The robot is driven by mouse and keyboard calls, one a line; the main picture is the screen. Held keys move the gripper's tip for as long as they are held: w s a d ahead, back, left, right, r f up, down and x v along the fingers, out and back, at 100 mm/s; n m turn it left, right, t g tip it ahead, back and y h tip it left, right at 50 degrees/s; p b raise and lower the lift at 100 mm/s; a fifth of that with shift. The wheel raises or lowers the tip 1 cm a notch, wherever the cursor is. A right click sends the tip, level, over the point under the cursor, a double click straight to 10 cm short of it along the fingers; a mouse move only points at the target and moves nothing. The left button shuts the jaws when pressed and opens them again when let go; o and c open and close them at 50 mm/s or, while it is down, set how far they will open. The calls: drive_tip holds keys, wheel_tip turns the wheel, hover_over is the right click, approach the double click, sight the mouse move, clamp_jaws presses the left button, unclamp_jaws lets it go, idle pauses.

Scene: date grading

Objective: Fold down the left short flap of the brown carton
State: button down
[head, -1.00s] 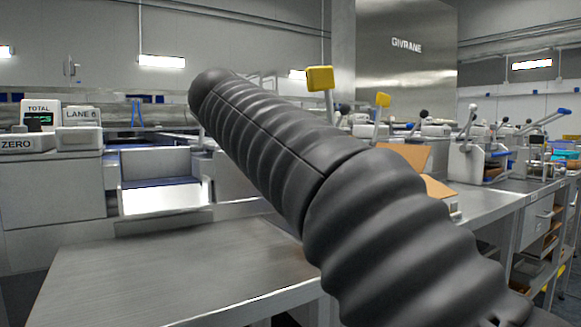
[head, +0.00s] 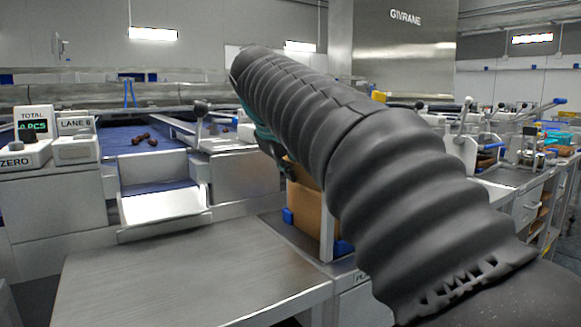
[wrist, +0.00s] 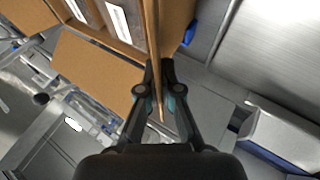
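The brown carton (head: 306,206) stands on the right part of the bench in the head view, partly hidden behind my arm. In the wrist view, packs with white labels show inside it at the top. One flap (wrist: 95,78) spreads outward at the left. Another upright flap (wrist: 156,30) is seen nearly edge-on, running down between the fingers of my gripper (wrist: 158,68). The fingertips are close together, one on each side of this flap, and appear to grip it. Which flap this is by name is not clear. In the head view my arm hides the fingertips and flaps.
Blue corner pieces (head: 343,248) hold the carton's base. A bare metal bench (head: 190,280) lies in front. A chute (head: 165,199), a blue belt with several dates (head: 150,139) and a display (head: 33,127) stand left. More benches with equipment stand right.

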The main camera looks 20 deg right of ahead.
drive_tip(key=c, duration=1.4)
unclamp_jaws()
drive_tip(key=v, duration=1.2)
